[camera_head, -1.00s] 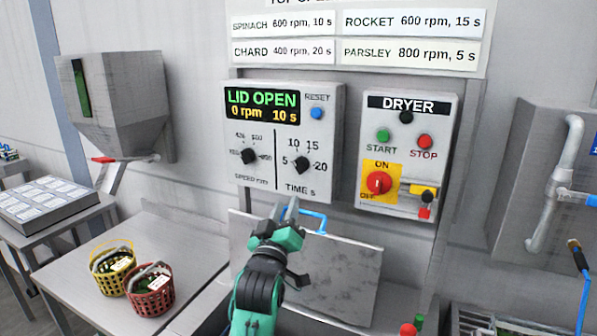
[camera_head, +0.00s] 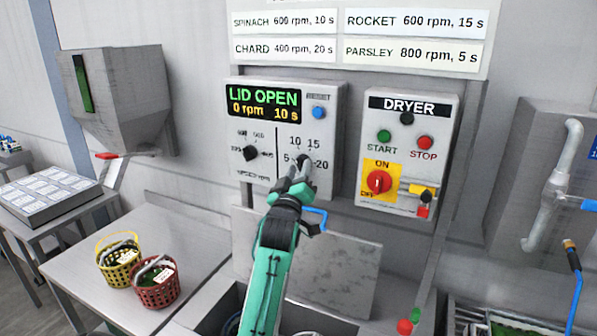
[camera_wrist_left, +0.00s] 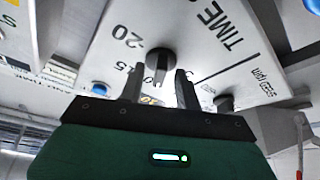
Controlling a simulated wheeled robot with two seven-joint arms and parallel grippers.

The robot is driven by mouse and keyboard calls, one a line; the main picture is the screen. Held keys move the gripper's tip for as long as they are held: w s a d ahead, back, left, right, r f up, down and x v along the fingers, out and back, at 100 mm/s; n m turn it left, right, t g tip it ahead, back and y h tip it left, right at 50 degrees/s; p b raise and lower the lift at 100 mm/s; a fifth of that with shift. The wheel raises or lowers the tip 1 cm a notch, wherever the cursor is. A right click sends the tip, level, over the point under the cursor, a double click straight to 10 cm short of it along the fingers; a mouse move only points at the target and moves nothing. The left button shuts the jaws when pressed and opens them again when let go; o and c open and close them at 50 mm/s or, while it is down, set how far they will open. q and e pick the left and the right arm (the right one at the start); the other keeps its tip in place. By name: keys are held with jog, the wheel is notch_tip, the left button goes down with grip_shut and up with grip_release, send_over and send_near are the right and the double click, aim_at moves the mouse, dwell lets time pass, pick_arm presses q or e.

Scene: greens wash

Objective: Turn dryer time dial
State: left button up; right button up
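The time dial (camera_head: 304,161) is a black knob on the grey control panel, with 5, 10, 15 and 20 marked around it. The display (camera_head: 262,104) reads LID OPEN, 0 rpm, 10 s. My left gripper (camera_head: 298,172) is at the dial and hides its lower part. In the left wrist view the dial (camera_wrist_left: 159,64) stands just beyond the two fingertips of my left gripper (camera_wrist_left: 158,82). The fingers are apart, with nothing seen held between them. My right gripper is not in view.
The speed dial (camera_head: 251,153) sits left of the time dial. The dryer switch box (camera_head: 408,150) is to the right. A tilted metal lid (camera_head: 330,265) is below the panel. Yellow (camera_head: 118,262) and red (camera_head: 157,286) baskets stand on the left table.

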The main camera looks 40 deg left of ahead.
pick_arm(q)
jog(key=c, duration=0.6)
grip_shut()
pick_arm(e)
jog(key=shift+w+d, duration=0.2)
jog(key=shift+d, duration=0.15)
